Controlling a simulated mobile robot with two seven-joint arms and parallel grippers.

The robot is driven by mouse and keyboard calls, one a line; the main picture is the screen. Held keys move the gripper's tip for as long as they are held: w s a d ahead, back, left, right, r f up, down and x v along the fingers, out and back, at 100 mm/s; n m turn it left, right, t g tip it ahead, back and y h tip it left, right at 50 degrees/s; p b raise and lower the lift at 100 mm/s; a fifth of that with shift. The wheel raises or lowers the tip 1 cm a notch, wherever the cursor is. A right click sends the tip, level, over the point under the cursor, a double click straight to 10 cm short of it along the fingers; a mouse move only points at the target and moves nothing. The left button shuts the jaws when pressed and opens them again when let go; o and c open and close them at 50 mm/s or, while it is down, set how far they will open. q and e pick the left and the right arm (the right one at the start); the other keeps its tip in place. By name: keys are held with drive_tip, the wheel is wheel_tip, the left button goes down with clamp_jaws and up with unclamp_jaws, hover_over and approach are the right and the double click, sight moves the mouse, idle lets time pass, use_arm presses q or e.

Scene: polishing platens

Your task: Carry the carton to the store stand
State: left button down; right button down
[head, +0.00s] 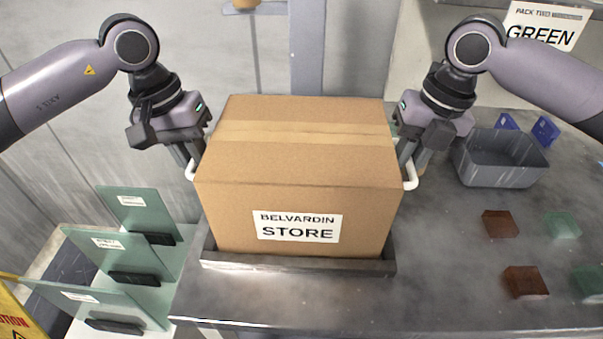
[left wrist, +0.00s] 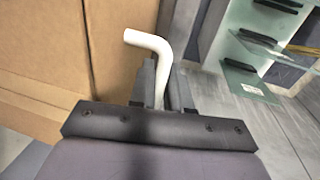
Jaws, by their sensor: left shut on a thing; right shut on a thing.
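The carton (head: 300,150) is a closed brown box with a tape strip and a label reading "BELVARDIN STORE". It sits at or just above a shallow dark tray (head: 300,266) on the grey table; I cannot tell if it touches the tray. My left gripper (head: 190,165) is shut on the white handle at the carton's left side. In the left wrist view the bent white handle (left wrist: 152,45) rises between the fingers beside the carton (left wrist: 50,60). My right gripper (head: 408,170) is shut on the white handle (head: 411,178) at the carton's right side.
A grey bin (head: 500,160) stands at the right on the table (head: 440,275), with red and green blocks in front of it. Green glass panels (head: 140,215) stand in dark holders at the left. A yellow caution sign (head: 20,310) is at the lower left.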

use_arm(q)
drive_tip(key=shift+w+r, duration=0.15)
drive_tip(key=shift+r, duration=0.1)
use_arm(e)
drive_tip(key=shift+w+r, duration=0.15)
drive_tip(key=shift+r, duration=0.1)
use_arm(q)
drive_tip(key=shift+r, duration=0.1)
use_arm(e)
drive_tip(key=shift+r, duration=0.1)
